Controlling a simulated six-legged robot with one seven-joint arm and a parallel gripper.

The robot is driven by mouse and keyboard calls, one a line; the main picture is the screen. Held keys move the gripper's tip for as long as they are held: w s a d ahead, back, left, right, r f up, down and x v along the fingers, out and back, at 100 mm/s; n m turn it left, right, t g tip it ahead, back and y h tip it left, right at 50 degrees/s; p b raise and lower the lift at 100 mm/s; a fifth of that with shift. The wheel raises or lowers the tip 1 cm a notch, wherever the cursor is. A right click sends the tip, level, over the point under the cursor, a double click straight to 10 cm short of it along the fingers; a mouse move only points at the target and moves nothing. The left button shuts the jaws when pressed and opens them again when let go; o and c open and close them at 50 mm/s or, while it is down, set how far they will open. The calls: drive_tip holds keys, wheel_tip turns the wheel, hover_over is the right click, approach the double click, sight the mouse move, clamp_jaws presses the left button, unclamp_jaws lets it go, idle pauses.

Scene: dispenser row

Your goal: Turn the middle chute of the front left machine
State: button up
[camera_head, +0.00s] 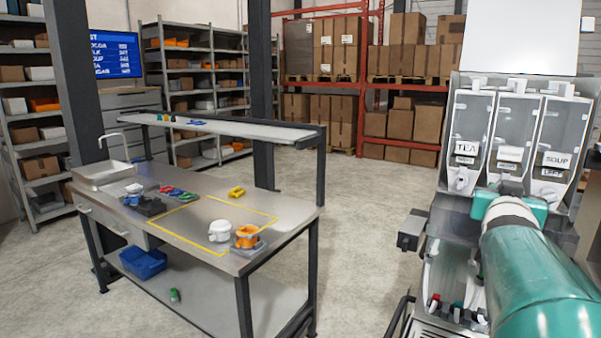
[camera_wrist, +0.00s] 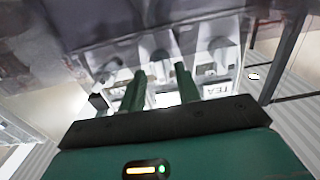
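The dispensing machine (camera_head: 483,110) at the right of the head view has three clear hoppers. The left one is labelled TEA (camera_head: 466,148) and the right one SOUP (camera_head: 557,160). The middle hopper (camera_head: 515,118) has its lower front and chute largely hidden by my teal arm. In the wrist view, which looks upside down, the TEA label (camera_wrist: 216,91) is at the right. My gripper (camera_wrist: 160,76) has its two green fingers apart with nothing seen between them. The pale middle chute (camera_wrist: 161,58) shows just past the fingertips, roughly between them; contact cannot be told.
A steel workbench (camera_head: 170,215) stands left of the machine, with a white pot (camera_head: 219,231), an orange item (camera_head: 246,236) and several small coloured items. A blue bin (camera_head: 143,261) is on its lower shelf. Open floor (camera_head: 365,220) lies between bench and machine.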

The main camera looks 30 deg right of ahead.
clamp_jaws()
idle(0.5)
drive_tip(key=m, duration=2.3)
drive_tip(key=shift+f+m, duration=0.2)
drive_tip(key=shift+m, duration=0.2)
